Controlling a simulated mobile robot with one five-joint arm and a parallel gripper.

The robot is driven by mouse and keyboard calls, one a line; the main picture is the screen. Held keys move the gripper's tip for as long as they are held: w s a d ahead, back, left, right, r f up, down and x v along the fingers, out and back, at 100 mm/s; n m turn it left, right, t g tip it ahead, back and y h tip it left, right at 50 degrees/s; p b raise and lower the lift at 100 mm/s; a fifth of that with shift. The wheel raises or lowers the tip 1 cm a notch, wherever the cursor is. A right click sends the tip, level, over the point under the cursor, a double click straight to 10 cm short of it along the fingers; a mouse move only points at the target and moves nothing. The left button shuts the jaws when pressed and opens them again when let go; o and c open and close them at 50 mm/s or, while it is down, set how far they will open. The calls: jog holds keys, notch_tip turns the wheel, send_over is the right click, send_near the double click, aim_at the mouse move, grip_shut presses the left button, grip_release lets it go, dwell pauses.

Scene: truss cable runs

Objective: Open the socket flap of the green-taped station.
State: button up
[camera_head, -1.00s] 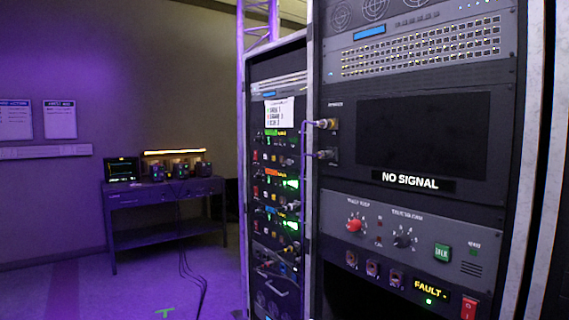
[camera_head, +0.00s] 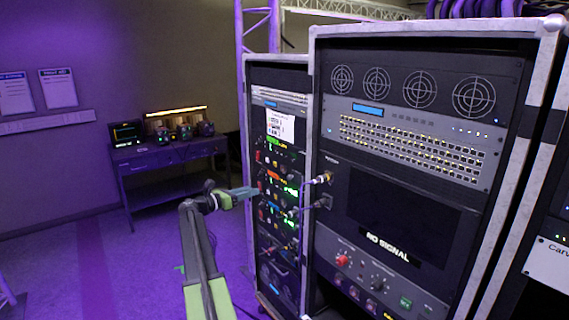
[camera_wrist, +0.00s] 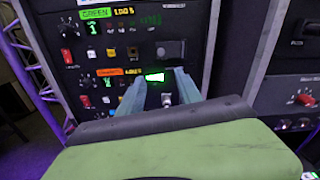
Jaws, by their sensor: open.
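The green-labelled station (camera_wrist: 108,12) is at the top of the wrist view, with a red switch, small buttons and a dark square cover (camera_wrist: 171,50) at its right. This cover looks like a closed socket flap, though I cannot be sure. The station's green strip (camera_head: 276,141) also shows high on the narrow rack in the head view. My gripper (camera_wrist: 160,74) is open and empty in the wrist view, its two fingers pointing at the rack below the cover. In the head view my gripper (camera_head: 254,192) is beside the rack's front, level with the orange row; contact cannot be told.
An orange-labelled station (camera_wrist: 112,72) is directly below, with a bright green light (camera_wrist: 155,76) between my fingers. The larger rack with a NO SIGNAL screen (camera_head: 400,215) stands to the right, with cables at its edge. A workbench (camera_head: 170,150) stands behind left; floor there is clear.

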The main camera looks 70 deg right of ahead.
aim_at(288, 177)
jog(key=x, duration=1.2)
jog(key=r+x, duration=0.1)
jog(key=x, duration=0.4)
jog(key=shift+s+d+f, duration=0.1)
jog(key=shift+s+d, duration=0.2)
grip_shut()
dwell(0.5)
